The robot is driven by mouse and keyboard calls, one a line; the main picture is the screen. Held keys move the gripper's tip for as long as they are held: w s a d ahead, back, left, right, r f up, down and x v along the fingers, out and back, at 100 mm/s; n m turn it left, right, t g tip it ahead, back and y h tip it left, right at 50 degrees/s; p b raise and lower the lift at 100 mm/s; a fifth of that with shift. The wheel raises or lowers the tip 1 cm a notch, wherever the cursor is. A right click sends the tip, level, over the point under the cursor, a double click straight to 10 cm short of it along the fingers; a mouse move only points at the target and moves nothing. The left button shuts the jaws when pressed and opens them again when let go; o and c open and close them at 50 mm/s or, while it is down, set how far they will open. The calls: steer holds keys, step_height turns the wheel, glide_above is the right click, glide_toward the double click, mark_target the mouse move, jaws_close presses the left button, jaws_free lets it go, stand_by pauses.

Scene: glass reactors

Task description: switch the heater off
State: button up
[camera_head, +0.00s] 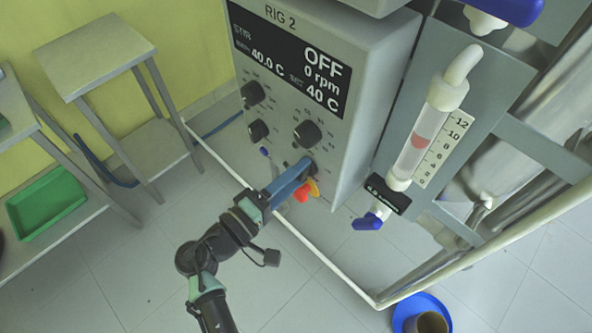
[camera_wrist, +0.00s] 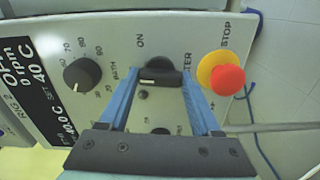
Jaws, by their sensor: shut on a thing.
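The heater switch (camera_wrist: 160,78) is a black bar-shaped knob on the grey front panel of the RIG 2 control box (camera_head: 385,75). My gripper (camera_wrist: 160,84) has its two blue fingers closed on the knob from both sides. "ON" is printed above the knob in the wrist view, and part of the heater label shows to its right. I cannot tell which setting the knob points to. In the head view my gripper (camera_head: 306,165) reaches the lower right of the panel, and its fingers hide the switch. The display (camera_head: 290,62) reads OFF, 0 rpm, 40.0 C and set 40 C.
A red stop button (camera_wrist: 228,80) on a yellow ring sits close beside my right finger. A dial (camera_wrist: 82,74) lies to the left. A glass column with a scale (camera_head: 425,135) hangs right of the box. A white rail (camera_head: 330,262) runs below.

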steer(key=shift+n, duration=0.6)
steer(key=o, duration=1.4)
steer(key=shift+s+a, duration=0.1)
steer(key=b+v, duration=0.1)
steer(key=v, duration=1.1)
steer(key=shift+s+a, duration=0.25)
steer(key=shift+s, duration=0.05)
steer(key=shift+a, duration=0.1)
